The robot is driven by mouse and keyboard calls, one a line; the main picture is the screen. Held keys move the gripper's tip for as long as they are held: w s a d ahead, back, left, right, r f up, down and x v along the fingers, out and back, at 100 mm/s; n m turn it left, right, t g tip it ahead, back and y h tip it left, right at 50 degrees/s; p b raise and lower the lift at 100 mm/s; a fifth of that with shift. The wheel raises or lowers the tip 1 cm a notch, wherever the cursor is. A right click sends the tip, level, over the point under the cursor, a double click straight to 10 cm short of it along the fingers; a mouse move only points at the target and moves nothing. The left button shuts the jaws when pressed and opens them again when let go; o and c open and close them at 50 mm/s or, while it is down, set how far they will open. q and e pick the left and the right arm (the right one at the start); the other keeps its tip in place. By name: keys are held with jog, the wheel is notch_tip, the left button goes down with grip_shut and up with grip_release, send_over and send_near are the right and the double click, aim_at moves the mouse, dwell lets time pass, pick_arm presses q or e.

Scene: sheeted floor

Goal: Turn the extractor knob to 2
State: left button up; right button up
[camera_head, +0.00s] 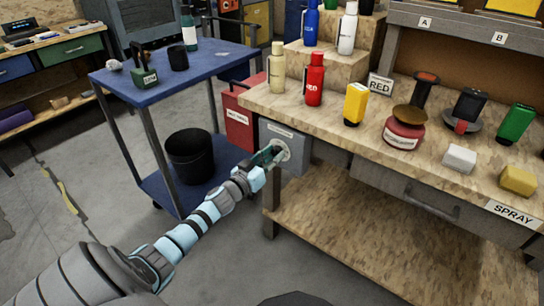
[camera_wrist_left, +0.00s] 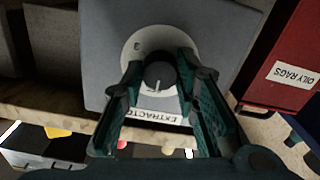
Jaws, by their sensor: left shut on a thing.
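The extractor box (camera_head: 283,143) is a grey panel box at the left end of the workbench, under its top. In the left wrist view the box (camera_wrist_left: 230,30) appears upside down with its EXTRACTOR label (camera_wrist_left: 160,117). Its dark knob (camera_wrist_left: 158,77) sits on a pale round dial (camera_wrist_left: 138,50) and bears a light pointer line. A mark shows on the dial, but I cannot read the setting. My left gripper (camera_head: 272,155) reaches the box front; its green fingers (camera_wrist_left: 159,66) are shut on the knob from both sides. My right gripper is not in view.
A red oily rags bin (camera_head: 239,122) stands just left of the box. A blue cart (camera_head: 180,75) with a black bucket (camera_head: 190,155) is farther left. Bottles, including a red bottle (camera_head: 314,82), and several other items stand on the workbench (camera_head: 335,120).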

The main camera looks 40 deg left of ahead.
pick_arm(q)
grip_shut()
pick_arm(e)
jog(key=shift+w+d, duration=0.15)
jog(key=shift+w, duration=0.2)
pick_arm(q)
jog(key=shift+m, duration=0.9)
jog(key=m, duration=0.2)
jog(key=shift+m, duration=1.2)
jog(key=m, duration=0.3)
jog(key=shift+f+m, duration=0.1)
jog(key=shift+m, duration=0.2)
jog(key=m+b, duration=0.1)
jog(key=m, duration=0.4)
jog(key=shift+m, duration=0.3)
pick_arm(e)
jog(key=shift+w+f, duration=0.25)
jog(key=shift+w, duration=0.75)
pick_arm(q)
jog(key=shift+m, duration=0.3)
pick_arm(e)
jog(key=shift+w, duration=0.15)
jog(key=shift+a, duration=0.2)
